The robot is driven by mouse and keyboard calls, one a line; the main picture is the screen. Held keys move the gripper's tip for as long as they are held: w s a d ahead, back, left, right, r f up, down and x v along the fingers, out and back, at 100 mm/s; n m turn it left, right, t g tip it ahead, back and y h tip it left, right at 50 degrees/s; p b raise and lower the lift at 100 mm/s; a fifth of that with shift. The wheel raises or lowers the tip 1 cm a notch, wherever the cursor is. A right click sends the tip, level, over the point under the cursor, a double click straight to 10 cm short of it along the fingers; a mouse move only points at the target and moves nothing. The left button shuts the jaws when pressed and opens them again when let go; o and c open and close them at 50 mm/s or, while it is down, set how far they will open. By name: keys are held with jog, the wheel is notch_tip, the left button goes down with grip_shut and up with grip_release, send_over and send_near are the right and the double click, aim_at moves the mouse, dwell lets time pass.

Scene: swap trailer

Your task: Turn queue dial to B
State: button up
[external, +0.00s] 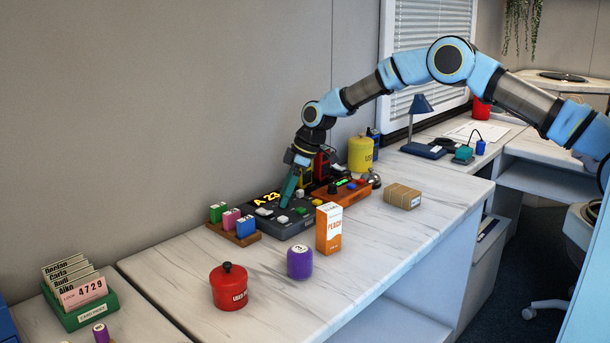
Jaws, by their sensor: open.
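A dark grey console (273,228) with a lit yellow display (266,200) lies on the counter near the wall. The display seems to read "A" and a number partly covered by my gripper. White buttons (283,219) and a green button (300,210) show on its top. My gripper (287,203) points down over the console, just right of the display, with teal fingers. It is open. I cannot tell whether it touches the console. I cannot clearly make out the queue dial; the gripper hides part of the console's top.
An orange device (352,193) sits close on the console's right, and a rack of coloured blocks (232,234) on its left. An orange and white box (328,229), a purple canister (300,263) and a red pot (229,289) stand in front.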

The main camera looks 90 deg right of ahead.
grip_shut()
dwell(0.6)
